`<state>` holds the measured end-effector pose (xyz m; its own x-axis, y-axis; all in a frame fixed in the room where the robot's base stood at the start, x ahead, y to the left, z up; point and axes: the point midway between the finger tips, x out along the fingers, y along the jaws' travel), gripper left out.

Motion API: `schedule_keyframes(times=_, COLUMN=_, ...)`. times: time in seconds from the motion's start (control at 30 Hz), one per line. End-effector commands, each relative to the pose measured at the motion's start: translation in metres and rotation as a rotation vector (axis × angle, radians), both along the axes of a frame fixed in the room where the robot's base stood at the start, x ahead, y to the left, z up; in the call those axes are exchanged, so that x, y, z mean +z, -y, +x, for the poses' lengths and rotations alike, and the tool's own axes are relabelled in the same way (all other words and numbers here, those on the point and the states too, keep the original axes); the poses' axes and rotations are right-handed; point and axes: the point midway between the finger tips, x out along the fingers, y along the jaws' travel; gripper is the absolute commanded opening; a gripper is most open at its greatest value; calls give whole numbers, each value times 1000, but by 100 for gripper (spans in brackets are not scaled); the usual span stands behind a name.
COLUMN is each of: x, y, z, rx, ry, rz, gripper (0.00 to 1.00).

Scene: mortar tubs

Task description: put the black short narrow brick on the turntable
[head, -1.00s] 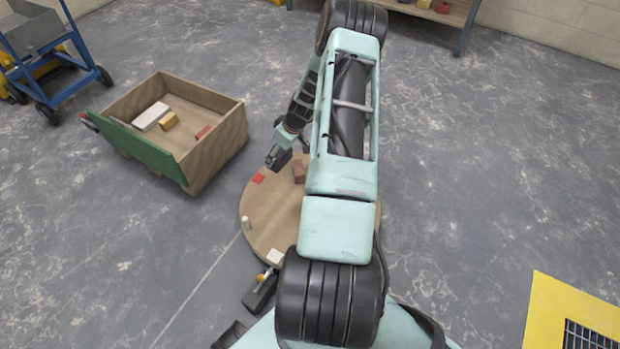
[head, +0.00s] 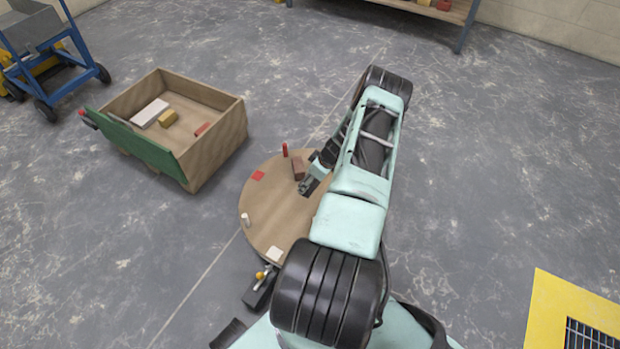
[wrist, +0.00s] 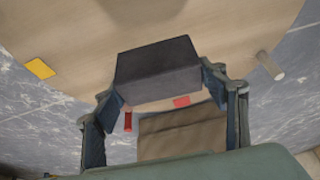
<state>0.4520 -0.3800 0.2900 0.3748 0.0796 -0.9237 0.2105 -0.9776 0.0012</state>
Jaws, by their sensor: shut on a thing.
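The black brick (wrist: 157,70) is between the fingers of my gripper (wrist: 165,100), which is shut on it, in the wrist view. The round wooden turntable (head: 285,220) lies on the floor in the head view, and its top (wrist: 80,35) fills much of the wrist view. I cannot tell whether the black brick touches the turntable top. My arm hides the turntable's right side.
The turntable carries a red marker (head: 258,175), a pale marker (head: 274,254), a white peg (head: 245,220) and, in the wrist view, a yellow marker (wrist: 40,68). A red peg (head: 285,150) stands at its far edge. A wooden crate (head: 215,150) holding bricks stands at upper left.

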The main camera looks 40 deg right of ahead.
Motion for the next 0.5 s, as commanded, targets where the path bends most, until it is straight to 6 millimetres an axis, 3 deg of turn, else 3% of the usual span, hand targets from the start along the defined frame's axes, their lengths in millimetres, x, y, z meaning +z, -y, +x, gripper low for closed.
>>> schedule_keyframes(times=0.03, x=-11, y=-1, z=0, rx=0, ry=0, rz=1, gripper=28)
schedule_keyframes(times=0.5, x=-73, y=0, z=1, rx=0, ry=1, rz=0, gripper=28)
